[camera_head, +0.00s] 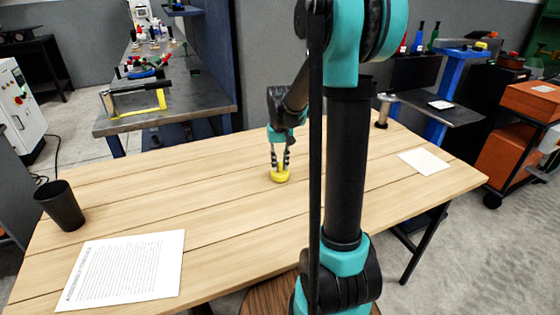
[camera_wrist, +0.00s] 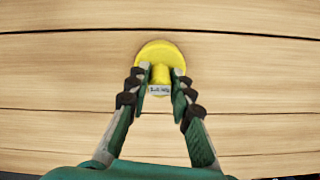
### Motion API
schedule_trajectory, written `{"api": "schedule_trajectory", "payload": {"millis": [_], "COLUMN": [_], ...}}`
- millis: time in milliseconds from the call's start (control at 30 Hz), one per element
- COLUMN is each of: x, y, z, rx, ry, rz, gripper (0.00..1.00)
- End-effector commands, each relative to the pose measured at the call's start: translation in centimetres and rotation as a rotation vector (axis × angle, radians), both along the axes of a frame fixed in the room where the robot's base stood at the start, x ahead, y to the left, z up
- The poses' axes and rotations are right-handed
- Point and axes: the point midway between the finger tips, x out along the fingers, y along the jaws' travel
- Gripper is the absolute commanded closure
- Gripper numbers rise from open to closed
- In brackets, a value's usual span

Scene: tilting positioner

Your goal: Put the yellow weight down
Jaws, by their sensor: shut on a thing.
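The yellow weight (camera_head: 280,176) is a round disc with a narrower yellow stem, upright at the middle of the wooden table (camera_head: 215,200).
A black cup (camera_head: 60,206) and a printed sheet (camera_head: 124,270) are at the table's left. The wood around the weight is clear.

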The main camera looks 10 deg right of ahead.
Motion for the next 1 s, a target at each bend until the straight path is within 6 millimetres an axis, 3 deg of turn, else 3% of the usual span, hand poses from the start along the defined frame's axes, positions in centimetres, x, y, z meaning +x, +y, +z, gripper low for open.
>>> {"api": "schedule_trajectory", "payload": {"millis": [233,267,400,767,1000], "x": [0.0,0.0,0.0,0.0,0.0], "y": [0.0,0.0,0.0,0.0,0.0], "z": [-0.2,-0.2,-0.2,0.1,3.4], "rx": [0.000,0.000,0.000,0.000,0.000], "ry": [0.000,0.000,0.000,0.000,0.000], "rz": [0.000,0.000,0.000,0.000,0.000], "gripper": [1.00,0.75,0.58,0.58,0.58]}}
